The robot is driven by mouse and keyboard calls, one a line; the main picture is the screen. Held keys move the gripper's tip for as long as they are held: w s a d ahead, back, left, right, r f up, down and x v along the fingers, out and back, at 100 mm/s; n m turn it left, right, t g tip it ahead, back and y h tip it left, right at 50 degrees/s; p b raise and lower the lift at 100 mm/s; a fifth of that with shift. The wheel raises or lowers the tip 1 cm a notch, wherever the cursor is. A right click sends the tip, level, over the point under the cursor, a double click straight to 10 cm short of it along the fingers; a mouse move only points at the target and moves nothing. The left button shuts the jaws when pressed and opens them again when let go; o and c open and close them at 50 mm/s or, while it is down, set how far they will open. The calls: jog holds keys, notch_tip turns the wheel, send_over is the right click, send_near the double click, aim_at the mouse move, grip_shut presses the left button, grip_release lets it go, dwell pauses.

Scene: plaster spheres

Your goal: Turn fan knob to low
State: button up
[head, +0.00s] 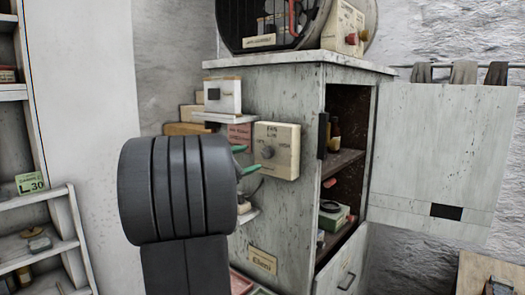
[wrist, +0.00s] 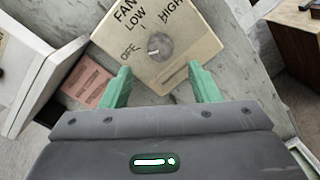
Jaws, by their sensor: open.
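The fan control box (head: 285,163) is a cream panel on the grey cabinet's side. In the wrist view the box (wrist: 185,25) reads FAN, with OFF, LOW and HIGH around a round grey knob (wrist: 159,45). The knob's short white mark lies on its left side, toward OFF. In the head view the knob (head: 267,152) shows small. My gripper (head: 246,160) is close in front of the box. In the wrist view its two green fingers (wrist: 161,74) are spread wide, open and empty, below the knob and apart from it.
A white box on a small shelf (head: 223,97) is left of the fan box. A pinkish label (wrist: 88,93) is beside my left finger. The cabinet (head: 300,90) stands open at right, with bottles inside. A caged fan (head: 265,15) is on top.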

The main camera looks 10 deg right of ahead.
aim_at(265, 154)
jog(key=p+x, duration=0.2)
jog(key=x, duration=0.5)
jog(key=shift+w+d, duration=0.1)
jog(key=shift+d, duration=0.1)
jog(key=c, duration=1)
